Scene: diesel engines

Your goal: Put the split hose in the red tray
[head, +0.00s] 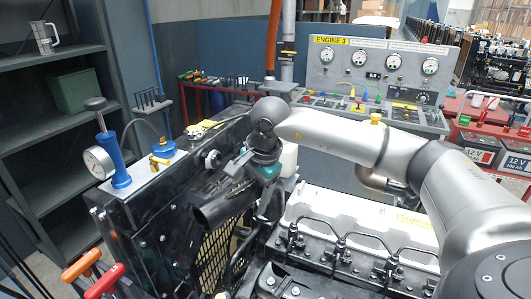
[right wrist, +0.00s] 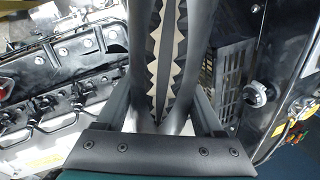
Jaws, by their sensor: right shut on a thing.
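The split hose (head: 225,204) is a dark tube, held tilted over the left end of the engine in the head view. In the right wrist view the split hose (right wrist: 165,55) fills the top middle, with a jagged pale-edged tear along it. My right gripper (head: 254,178) is shut on the hose; its fingers flank the hose in the right wrist view (right wrist: 162,112). My left gripper is in neither view. A red surface (head: 478,107) shows at the right of the head view; I cannot tell whether it is the red tray.
The engine's white cover (head: 358,222) and metal pipes lie below my right arm. A black radiator housing (head: 140,215) carries a gauge (head: 98,162) and blue pump (head: 120,170). A gauge panel (head: 375,62) stands behind. Batteries (head: 484,152) stand at the right.

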